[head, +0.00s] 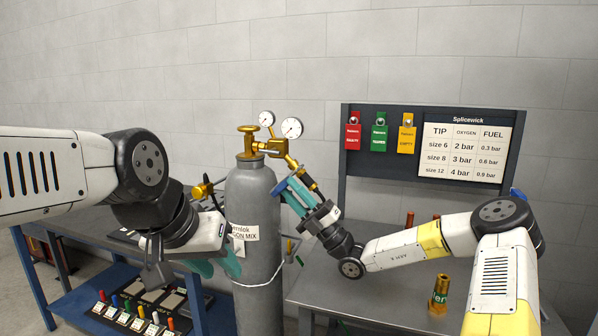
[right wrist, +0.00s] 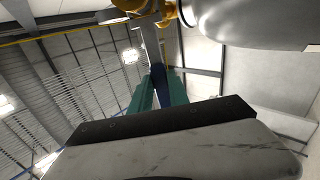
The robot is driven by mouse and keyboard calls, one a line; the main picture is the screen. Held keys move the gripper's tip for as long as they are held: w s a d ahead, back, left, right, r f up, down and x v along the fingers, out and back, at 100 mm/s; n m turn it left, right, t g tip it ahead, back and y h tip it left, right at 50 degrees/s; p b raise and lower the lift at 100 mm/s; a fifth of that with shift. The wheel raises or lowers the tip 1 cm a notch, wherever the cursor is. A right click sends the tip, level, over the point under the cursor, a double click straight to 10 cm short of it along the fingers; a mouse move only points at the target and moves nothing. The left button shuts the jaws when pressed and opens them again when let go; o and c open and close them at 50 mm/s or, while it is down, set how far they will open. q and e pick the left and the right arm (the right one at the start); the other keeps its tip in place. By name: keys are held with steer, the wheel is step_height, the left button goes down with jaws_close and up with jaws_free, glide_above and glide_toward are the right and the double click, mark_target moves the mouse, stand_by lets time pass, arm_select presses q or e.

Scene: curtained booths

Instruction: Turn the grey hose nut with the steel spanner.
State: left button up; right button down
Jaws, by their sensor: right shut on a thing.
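My right gripper (head: 292,196) is at the right side of the grey gas cylinder (head: 252,195), just below the brass regulator (head: 275,147). Its teal fingers are shut on the blue grip of the steel spanner (right wrist: 158,80). In the right wrist view the steel shank (right wrist: 151,45) runs up from the fingers towards brass fittings (right wrist: 165,12). I cannot make out the grey hose nut, nor whether the spanner's jaw is around it. My left gripper (head: 215,268) is low at the cylinder's left side, its teal fingers apart and partly hidden.
A blue-framed bench (head: 90,245) and a row of coloured switches (head: 130,312) are at left.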

steer(key=shift+w+a+f+n, duration=0.3)
steer(key=shift+a+f+n, duration=0.2)
steer(key=shift+n, duration=0.4)
steer(key=shift+s+d+r, duration=0.1)
steer(key=shift+d, duration=0.05)
stand_by(0.4)
steer(key=shift+s+a+f, duration=0.1)
steer(key=shift+s+a, duration=0.2)
steer(key=shift+s, duration=0.4)
steer(key=shift+s+a+f, duration=0.1)
steer(key=shift+s+a, duration=0.25)
steer(key=shift+s, duration=0.3)
steer(key=shift+s+a+f, duration=0.1)
steer(key=shift+s+a, duration=0.2)
steer(key=shift+s, duration=0.4)
steer(key=shift+d+r+m, duration=0.1)
steer(key=shift+r+m, duration=0.05)
steer(key=shift+m, duration=0.15)
steer(key=shift+s+d+r+m, duration=0.25)
steer(key=shift+d+r+m, duration=0.4)
steer(key=shift+m, duration=0.1)
steer(key=shift+s+d+r+m, duration=0.25)
steer(key=shift+d+r+m, duration=0.4)
steer(key=shift+m, duration=0.1)
